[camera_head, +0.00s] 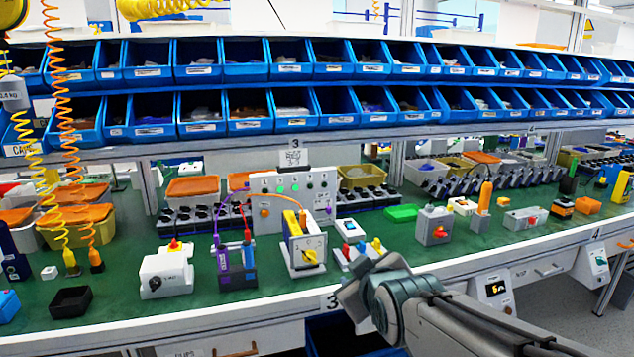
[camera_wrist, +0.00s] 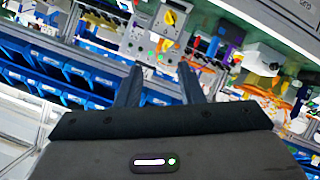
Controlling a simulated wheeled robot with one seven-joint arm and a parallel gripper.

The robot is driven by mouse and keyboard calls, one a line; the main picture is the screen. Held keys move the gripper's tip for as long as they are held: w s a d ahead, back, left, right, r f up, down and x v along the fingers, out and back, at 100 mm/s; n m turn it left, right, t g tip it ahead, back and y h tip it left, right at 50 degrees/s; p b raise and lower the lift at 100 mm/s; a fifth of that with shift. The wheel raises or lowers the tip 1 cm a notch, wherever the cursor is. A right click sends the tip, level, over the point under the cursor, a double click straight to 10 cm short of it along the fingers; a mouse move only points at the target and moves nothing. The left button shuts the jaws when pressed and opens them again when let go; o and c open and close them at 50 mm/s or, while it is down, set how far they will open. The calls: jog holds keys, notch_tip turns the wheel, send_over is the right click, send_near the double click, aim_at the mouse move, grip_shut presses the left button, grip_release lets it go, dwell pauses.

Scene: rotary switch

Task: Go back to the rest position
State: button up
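The same yellow knob seems to show in the wrist view (camera_wrist: 170,18) at the top, in a tilted, roughly upside-down view. My gripper (camera_wrist: 160,70) has its two dark fingers spread apart, with nothing between them. It is apart from the switch. In the head view my arm reaches in from the lower right over the bench's front edge, and the fingers cannot be made out there.
A white box with a red knob (camera_head: 166,272) and a purple and red device (camera_head: 236,264) stand left of the switch. A button panel (camera_head: 292,196) is behind it. Blue bins (camera_head: 335,108) line shelves above.

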jog(key=s+d+f+m+g+h+p, duration=0.1)
jog(key=s+d+m+g+p, duration=0.3)
jog(key=s, duration=0.4)
jog(key=s+d+m+g+h+p, duration=0.1)
jog(key=s+d+m+g+p, duration=0.2)
jog(key=s, duration=0.5)
jog(key=m+g+p, duration=0.1)
jog(key=g+p, duration=0.1)
jog(key=shift+s+d+f+g, duration=0.3)
jog(key=shift+d+f, duration=0.05)
jog(key=shift+d, duration=0.05)
dwell(0.7)
